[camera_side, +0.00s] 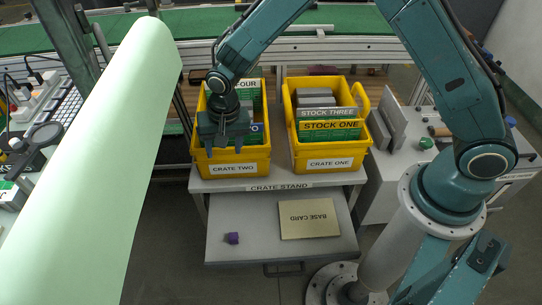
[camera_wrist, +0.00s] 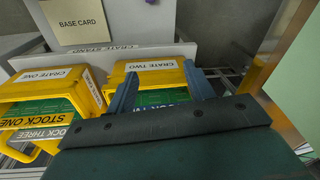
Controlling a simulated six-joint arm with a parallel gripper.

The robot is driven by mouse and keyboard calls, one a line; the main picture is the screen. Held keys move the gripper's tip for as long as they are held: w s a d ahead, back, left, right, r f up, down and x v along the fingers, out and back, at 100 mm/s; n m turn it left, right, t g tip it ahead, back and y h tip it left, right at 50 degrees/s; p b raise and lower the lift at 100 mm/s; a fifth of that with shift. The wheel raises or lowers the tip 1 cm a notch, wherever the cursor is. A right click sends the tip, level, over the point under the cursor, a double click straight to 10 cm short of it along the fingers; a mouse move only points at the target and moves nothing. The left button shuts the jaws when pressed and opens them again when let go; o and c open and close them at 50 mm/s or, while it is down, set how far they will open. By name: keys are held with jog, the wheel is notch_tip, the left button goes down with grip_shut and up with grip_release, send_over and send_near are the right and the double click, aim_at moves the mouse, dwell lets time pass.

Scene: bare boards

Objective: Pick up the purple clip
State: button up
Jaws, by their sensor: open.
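The purple clip (camera_side: 232,238) is a small purple block lying on the left part of the grey pulled-out drawer (camera_side: 280,253) below the crate stand. In the wrist view only a sliver of purple shows at the top edge (camera_wrist: 206,3). My gripper (camera_side: 224,145) is over the yellow crate labelled CRATE TWO (camera_side: 231,168), well above and behind the clip. In the wrist view my gripper (camera_wrist: 161,70) has its two fingers spread apart, with nothing held between them. Whether the fingers touch the cards in the crate I cannot tell.
A tan BASE CARD (camera_side: 309,219) lies on the drawer, right of the clip. The yellow CRATE ONE (camera_side: 329,163) stands beside CRATE TWO on the crate stand (camera_side: 280,185), holding stock cards. A large pale green cylinder (camera_side: 95,170) fills the left foreground. The drawer around the clip is clear.

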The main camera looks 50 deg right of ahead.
jog(key=a+f+m, duration=0.1)
jog(key=a+f, duration=0.3)
jog(key=f, duration=0.8)
jog(key=m+g, duration=0.1)
send_over(233, 236)
notch_tip(233, 236, down, 10)
jog(key=shift+s+f+h, duration=0.2)
jog(key=shift+f+h, duration=0.05)
jog(key=shift+h, duration=0.05)
jog(key=shift+f, duration=0.15)
notch_tip(233, 236, down, 8)
jog(key=shift+f, duration=0.1)
jog(key=shift+f, duration=0.15)
jog(key=shift+w+f, duration=0.2)
jog(key=shift+f, duration=2.3)
